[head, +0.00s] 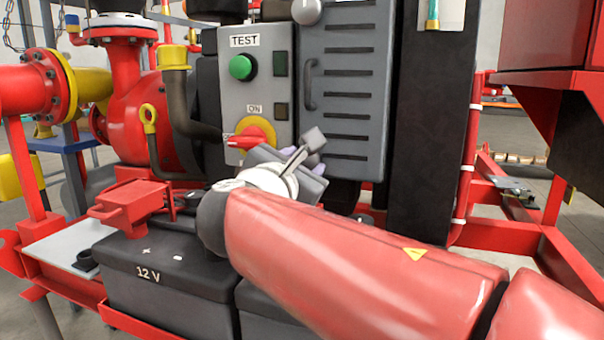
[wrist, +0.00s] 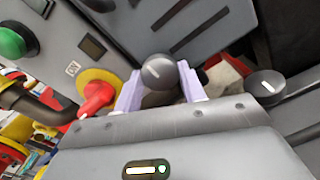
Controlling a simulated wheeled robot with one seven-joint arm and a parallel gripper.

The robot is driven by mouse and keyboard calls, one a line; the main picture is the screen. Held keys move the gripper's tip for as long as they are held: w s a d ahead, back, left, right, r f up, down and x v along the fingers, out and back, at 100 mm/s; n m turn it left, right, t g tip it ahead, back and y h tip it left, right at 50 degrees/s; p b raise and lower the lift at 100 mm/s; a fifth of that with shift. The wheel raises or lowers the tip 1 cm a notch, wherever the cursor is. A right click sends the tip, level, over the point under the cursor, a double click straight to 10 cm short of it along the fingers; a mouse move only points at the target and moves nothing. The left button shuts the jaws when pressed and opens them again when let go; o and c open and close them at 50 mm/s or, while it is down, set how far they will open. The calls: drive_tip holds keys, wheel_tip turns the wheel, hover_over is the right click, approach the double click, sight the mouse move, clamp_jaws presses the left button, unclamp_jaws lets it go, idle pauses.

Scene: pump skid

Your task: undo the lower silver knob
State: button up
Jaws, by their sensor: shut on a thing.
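The lower silver knob (wrist: 158,72) is a round grey knob with a pale line across its face, at the bottom edge of the louvred door. In the wrist view it sits between the two lavender fingers of my gripper (wrist: 160,86), which are shut on it from both sides. In the head view my gripper (head: 305,160) is at the door's lower left corner. There its own body and wrist hide the knob. The upper silver knob (head: 306,11) shows at the top edge of the door.
The red rotary switch (head: 250,138) on its yellow plate is close left of my gripper, below the green button (head: 241,67). A door handle (head: 311,85) stands above. The black 12 V battery (head: 160,275) lies below my wrist. A dark round piece (wrist: 266,84) is to the right.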

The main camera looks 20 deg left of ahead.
drive_tip(key=o, duration=1)
drive_tip(key=shift+c, duration=0.2)
drive_tip(key=s, duration=0.7)
drive_tip(key=shift+s+a, duration=0.3)
drive_tip(key=shift+s, duration=0.1)
